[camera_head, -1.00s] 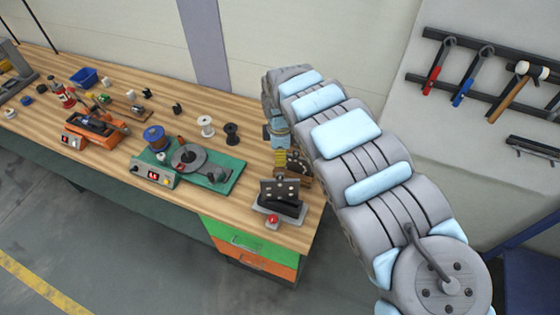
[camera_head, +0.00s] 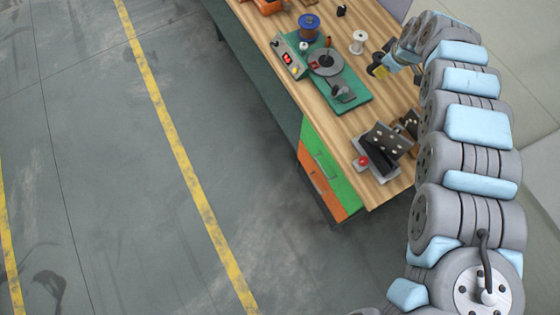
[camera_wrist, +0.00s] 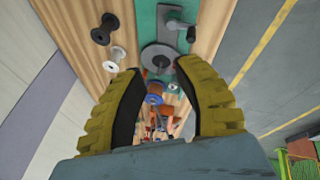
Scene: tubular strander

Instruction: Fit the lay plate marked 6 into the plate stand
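My gripper (camera_wrist: 160,72) is open and empty in the wrist view, its two yellow ribbed fingers spread apart over the bench. In the head view my gripper (camera_head: 380,70) is above the bench near its back edge, beyond the dark fixture. That dark fixture (camera_head: 386,139) has a tilted face with pale round spots and stands at the bench's right end. A second dark spotted piece (camera_head: 411,123) is beside it, partly hidden by my arm. No number 6 is readable, so I cannot tell which piece is the lay plate or the plate stand.
A green-based device (camera_head: 345,92) with a grey disc (camera_head: 326,62) stands left of the fixture. A blue spool (camera_head: 309,27) and a white spool (camera_head: 358,42) stand nearby. A grey base with a red button (camera_head: 364,160) is under the fixture. The floor left of the bench is clear.

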